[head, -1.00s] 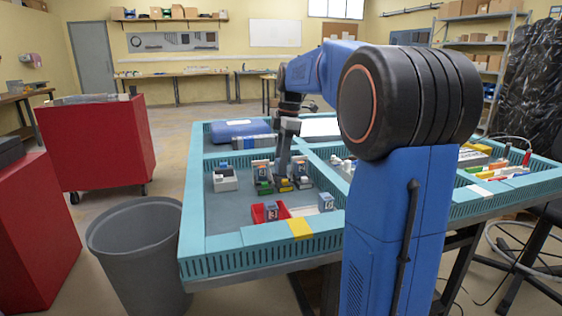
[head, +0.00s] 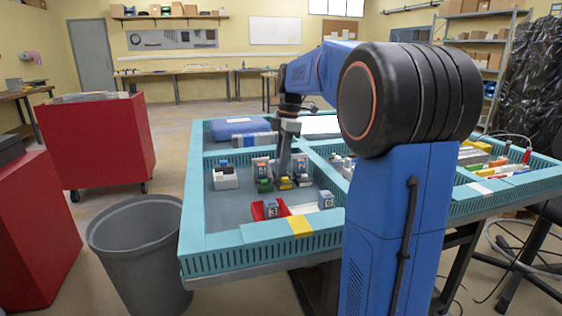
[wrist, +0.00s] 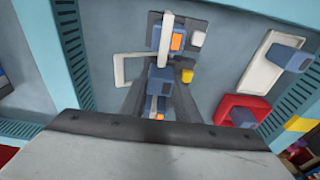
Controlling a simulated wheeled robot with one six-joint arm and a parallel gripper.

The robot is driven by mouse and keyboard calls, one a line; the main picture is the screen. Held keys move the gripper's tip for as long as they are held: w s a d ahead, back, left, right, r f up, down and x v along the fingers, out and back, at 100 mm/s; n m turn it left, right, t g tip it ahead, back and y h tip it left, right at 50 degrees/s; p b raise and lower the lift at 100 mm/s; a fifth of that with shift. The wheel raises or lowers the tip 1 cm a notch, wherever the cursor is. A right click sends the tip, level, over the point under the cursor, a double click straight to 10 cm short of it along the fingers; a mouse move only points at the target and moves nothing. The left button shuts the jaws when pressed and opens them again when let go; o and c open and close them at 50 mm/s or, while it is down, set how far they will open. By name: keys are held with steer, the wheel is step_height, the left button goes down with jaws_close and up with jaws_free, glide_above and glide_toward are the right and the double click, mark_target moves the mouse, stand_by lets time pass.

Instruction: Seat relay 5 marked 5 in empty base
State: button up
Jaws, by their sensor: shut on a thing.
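My gripper (head: 284,174) points down in the front left compartment of the teal tray, just over a base with a yellow part (head: 285,184). In the wrist view, the gripper (wrist: 159,88) is shut on a blue relay (wrist: 159,78). Its number is not readable, and I cannot tell whether it touches a base. The yellow part also shows beside the fingers (wrist: 187,75). A blue-grey relay (head: 262,167) stands left of the gripper on a base with a green part (head: 264,185). Another relay (head: 300,165) stands close on the right. The socket under the held relay is hidden.
A white base (head: 225,179) with a blue relay stands left. A red base (head: 259,211) holds a relay marked 3 (head: 271,208). A relay marked 6 (head: 326,200) sits at front right. Teal tray walls (head: 232,246) surround them. Tray floor is clear at the left front.

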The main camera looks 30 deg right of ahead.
steer(key=shift+f, duration=0.15)
steer(key=o, duration=1.1)
steer(key=shift+o, duration=0.7)
steer(key=shift+r, duration=0.5)
steer(key=shift+o, duration=0.9)
steer(key=shift+r, duration=3.3)
steer(key=shift+c, duration=0.6)
